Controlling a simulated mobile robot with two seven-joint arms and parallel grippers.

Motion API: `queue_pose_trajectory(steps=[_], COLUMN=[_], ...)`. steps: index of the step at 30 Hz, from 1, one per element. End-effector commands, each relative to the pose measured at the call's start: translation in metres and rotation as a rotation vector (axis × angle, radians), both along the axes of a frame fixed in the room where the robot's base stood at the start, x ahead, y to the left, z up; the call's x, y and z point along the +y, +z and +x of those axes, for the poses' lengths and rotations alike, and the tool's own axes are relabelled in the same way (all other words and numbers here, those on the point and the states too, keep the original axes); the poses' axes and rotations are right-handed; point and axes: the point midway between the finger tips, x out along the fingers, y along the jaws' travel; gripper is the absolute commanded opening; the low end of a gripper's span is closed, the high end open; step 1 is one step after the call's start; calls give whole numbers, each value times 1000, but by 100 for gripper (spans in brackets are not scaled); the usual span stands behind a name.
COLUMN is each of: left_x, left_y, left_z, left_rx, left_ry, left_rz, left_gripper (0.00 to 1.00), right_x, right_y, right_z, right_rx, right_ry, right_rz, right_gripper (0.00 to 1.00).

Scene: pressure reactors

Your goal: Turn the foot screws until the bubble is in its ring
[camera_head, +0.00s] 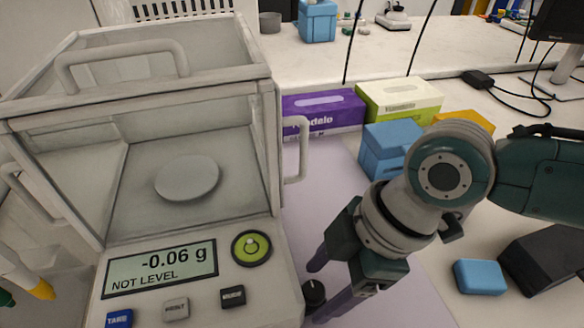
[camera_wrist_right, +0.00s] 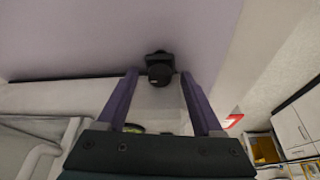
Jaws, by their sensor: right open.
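The balance (camera_head: 188,230) stands at the left in the head view, a glass-walled case with a round pan. Its display (camera_head: 160,268) reads "-0.06 g" and "NOT LEVEL". The round green level (camera_head: 251,248) has a pale bubble slightly above its centre, close to the small ring. A black foot screw (camera_head: 314,292) sticks out at the balance's front right corner. It also shows in the right wrist view (camera_wrist_right: 160,74). My right gripper (camera_head: 328,288) is open, its purple fingers on either side of the foot screw, seemingly not touching it. My left gripper is not in view.
Purple (camera_head: 322,112) and green (camera_head: 400,103) boxes and a blue box (camera_head: 388,150) stand behind the lilac mat (camera_head: 330,190). The balance's side handle (camera_head: 298,150) juts out towards the mat.

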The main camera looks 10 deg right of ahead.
Motion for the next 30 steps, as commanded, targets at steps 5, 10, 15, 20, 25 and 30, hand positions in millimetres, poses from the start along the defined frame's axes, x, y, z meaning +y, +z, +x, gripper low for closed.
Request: queue_pose_trajectory(steps=[5, 10, 15, 20, 25, 30], left_x=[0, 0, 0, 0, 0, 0], left_y=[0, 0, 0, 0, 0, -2], left_z=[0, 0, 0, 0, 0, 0], left_rx=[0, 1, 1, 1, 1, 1], left_ry=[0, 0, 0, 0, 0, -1], left_rz=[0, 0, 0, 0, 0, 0], left_gripper=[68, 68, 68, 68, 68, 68], right_x=[0, 0, 0, 0, 0, 0], right_y=[0, 0, 0, 0, 1, 0], right_z=[0, 0, 0, 0, 0, 0], right_rx=[0, 0, 0, 1, 1, 1], right_ry=[0, 0, 0, -1, -1, 9], right_rz=[0, 0, 0, 0, 0, 0], right_gripper=[58, 39, 20, 2, 0, 0])
